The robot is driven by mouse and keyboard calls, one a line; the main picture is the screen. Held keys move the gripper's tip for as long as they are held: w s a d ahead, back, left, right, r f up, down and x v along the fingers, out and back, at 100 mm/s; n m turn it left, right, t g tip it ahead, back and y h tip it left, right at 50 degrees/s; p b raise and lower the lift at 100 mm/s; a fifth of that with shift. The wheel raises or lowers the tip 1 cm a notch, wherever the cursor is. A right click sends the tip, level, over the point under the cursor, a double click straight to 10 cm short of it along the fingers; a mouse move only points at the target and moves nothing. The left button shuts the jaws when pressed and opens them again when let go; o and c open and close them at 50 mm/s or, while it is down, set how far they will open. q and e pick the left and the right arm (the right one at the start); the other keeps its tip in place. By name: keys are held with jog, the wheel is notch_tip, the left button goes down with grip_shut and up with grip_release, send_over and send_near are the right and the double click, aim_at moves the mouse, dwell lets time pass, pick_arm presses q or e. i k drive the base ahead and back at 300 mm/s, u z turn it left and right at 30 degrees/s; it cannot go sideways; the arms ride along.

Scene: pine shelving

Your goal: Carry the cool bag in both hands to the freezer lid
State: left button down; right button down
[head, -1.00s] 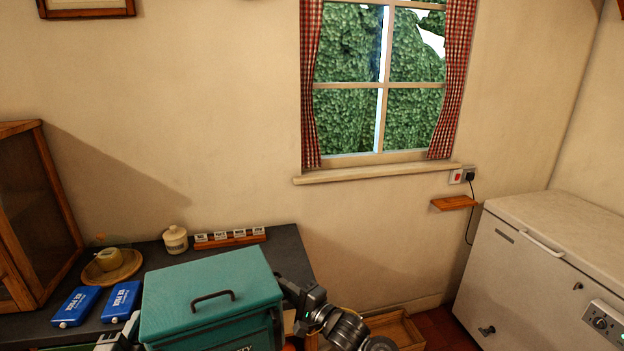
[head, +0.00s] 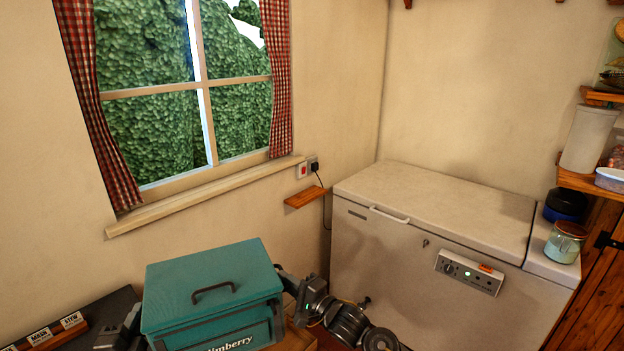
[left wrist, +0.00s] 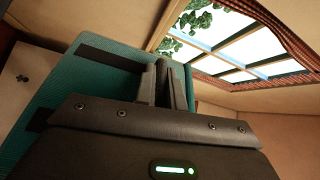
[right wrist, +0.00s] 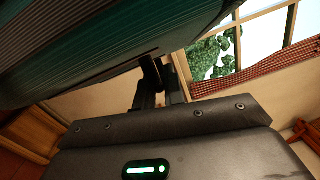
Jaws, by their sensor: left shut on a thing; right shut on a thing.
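The teal cool bag (head: 210,285), a box shape with a dark top handle, is held upright in front of me. My right gripper (head: 287,285) is shut on its right side. My left gripper (head: 130,330) is at its left side, partly hidden at the picture's bottom edge. The left wrist view shows the left fingers (left wrist: 163,85) shut against the bag (left wrist: 105,100). The right wrist view shows the right fingers (right wrist: 160,85) shut at the bag's side (right wrist: 80,60). The white freezer lid (head: 430,205) is closed, farther back and right of the bag, with its middle bare.
A dark jar (head: 566,205) and a glass jar with a brown lid (head: 565,243) stand at the freezer's right end. Shelves (head: 590,183) hang at the far right. A small wooden ledge (head: 305,197) is on the wall. The dark worktop (head: 105,310) is at lower left.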

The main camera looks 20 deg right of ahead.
aim_at(451, 208)
jog(key=z, duration=0.55)
jog(key=i, duration=1.25)
jog(key=z, duration=0.85)
jog(key=i, duration=1.05)
jog(key=z, duration=0.6)
jog(key=i, duration=0.55)
jog(key=z, duration=0.2)
